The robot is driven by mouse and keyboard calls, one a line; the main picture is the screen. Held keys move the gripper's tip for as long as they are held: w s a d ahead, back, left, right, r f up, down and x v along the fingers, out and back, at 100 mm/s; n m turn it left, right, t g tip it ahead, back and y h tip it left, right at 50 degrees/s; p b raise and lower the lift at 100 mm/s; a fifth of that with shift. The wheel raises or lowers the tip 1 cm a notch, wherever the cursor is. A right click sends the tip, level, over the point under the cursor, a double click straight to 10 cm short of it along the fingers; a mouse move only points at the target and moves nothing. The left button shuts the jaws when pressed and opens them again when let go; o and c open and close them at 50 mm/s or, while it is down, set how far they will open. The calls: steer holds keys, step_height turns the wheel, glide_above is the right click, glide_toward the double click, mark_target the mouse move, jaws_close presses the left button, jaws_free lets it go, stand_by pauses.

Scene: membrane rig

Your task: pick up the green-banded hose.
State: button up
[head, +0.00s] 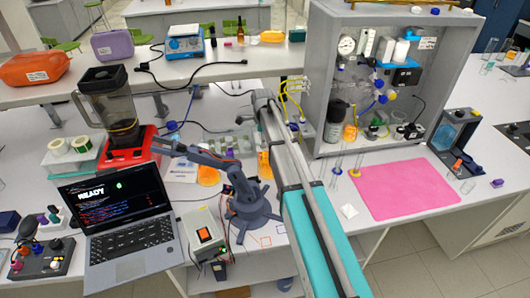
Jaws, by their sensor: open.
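I cannot make out a hose with a green band in the head view. Yellow tubes (294,87) loop at the cabinet's left side. My grey and teal arm (318,235) reaches from the bottom of the picture up to the cabinet's left and hides part of the bench. I cannot make out my gripper's fingers.
The open grey cabinet (398,146) holds a gauge and bottles. A pink mat (405,189) lies clear in front. A small dark desktop arm (250,203), a laptop (125,225) and a blender (110,105) crowd the left. A blue open-fronted box (450,140) stands at right.

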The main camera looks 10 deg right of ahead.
steer(key=shift+f+b, duration=0.65)
steer(key=shift+f, duration=0.25)
steer(key=c, duration=1)
